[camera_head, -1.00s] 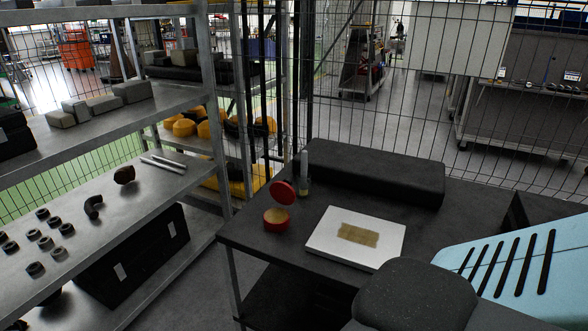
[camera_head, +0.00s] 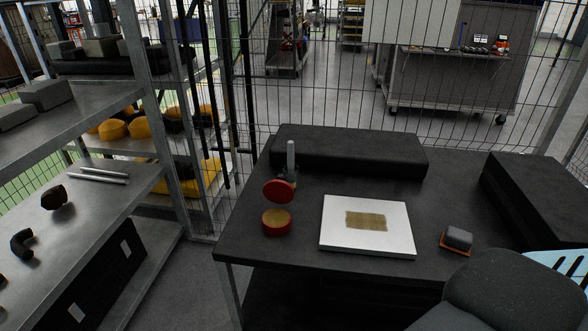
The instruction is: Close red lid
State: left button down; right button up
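The red lid (camera_head: 279,191) stands tilted up, open, at the back of a small round red container (camera_head: 276,223). The container sits near the left front part of the black table (camera_head: 290,252), and its tan inside shows. Neither of my grippers is in view. Part of my own arm, dark grey and light blue, shows at the lower right, apart from the container.
A white board (camera_head: 338,237) with a tan patch lies right of the container. A grey upright cylinder (camera_head: 291,160) stands behind the lid. A long black block (camera_head: 347,152) lies at the back. A small grey block (camera_head: 459,238) sits further right. A metal shelf (camera_head: 105,210) stands left.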

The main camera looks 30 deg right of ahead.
aim_at(277, 190)
jog(key=i+j+z, duration=0.2)
jog(key=z, duration=0.25)
jog(key=i+j+z, duration=0.15)
jog(key=j+z, duration=0.3)
jog(key=i+j+z, duration=0.15)
jog(key=j+z, duration=0.15)
jog(key=z, duration=0.15)
jog(key=j+z, duration=0.45)
jog(key=i+l, duration=0.05)
